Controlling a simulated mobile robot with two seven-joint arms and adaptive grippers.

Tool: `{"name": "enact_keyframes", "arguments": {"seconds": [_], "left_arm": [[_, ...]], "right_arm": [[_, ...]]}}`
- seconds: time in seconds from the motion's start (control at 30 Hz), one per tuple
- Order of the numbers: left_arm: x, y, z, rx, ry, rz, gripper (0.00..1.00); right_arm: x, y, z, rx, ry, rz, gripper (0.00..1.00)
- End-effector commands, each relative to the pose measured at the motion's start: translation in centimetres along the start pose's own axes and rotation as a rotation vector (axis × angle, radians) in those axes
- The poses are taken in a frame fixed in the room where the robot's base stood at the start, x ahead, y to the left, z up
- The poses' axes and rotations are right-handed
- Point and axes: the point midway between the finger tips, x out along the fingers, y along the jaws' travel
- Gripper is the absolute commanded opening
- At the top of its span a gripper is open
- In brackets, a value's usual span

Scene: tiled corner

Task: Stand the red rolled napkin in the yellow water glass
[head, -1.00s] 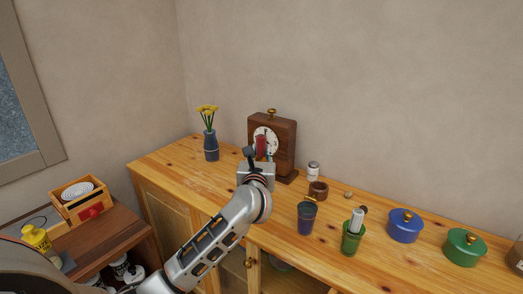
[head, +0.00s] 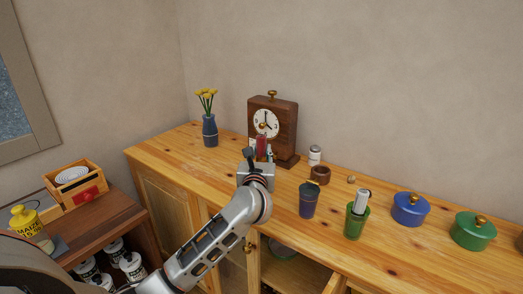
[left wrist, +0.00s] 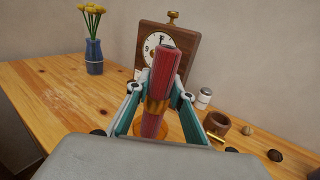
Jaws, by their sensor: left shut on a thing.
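My left gripper (head: 261,155) is shut on the red rolled napkin (head: 261,142), in front of the clock on the sideboard. In the left wrist view the fingers (left wrist: 157,100) clasp the napkin (left wrist: 167,68) around its middle, where a gold band shows. The napkin stands nearly upright, tilted slightly in that picture. An amber-yellow shape, apparently the yellow water glass (left wrist: 173,131), shows around the napkin's lower end. Whether that end is inside it or above it, I cannot tell. The glass is hidden in the head view. My right gripper is not in view.
The wooden clock (head: 284,112) stands close behind the gripper. A blue vase (head: 210,130) stands to the left. A small brown pot (head: 320,175), blue glass (head: 309,202), green glass (head: 355,223) and lidded pots (head: 410,210) stand to the right.

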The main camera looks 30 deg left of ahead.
Motion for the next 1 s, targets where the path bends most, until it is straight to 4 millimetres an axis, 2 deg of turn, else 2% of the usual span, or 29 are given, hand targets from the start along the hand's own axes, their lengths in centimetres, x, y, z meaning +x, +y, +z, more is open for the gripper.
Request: {"name": "enact_keyframes", "arguments": {"seconds": [0.03,0.4,0.97,1.0], "left_arm": [[0.0,0.0,-0.7,0.0,0.002,0.0,0.02],[0.0,0.0,-3.2,-0.001,0.002,0.0,0.02],[0.0,0.0,-3.8,0.0,0.0,0.0,0.02],[0.0,0.0,-3.8,0.0,0.0,0.0,0.24]], "right_arm": [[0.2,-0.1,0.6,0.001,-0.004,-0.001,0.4],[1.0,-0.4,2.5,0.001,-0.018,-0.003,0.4],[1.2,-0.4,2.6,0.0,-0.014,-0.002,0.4],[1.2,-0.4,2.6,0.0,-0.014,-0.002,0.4]]}}
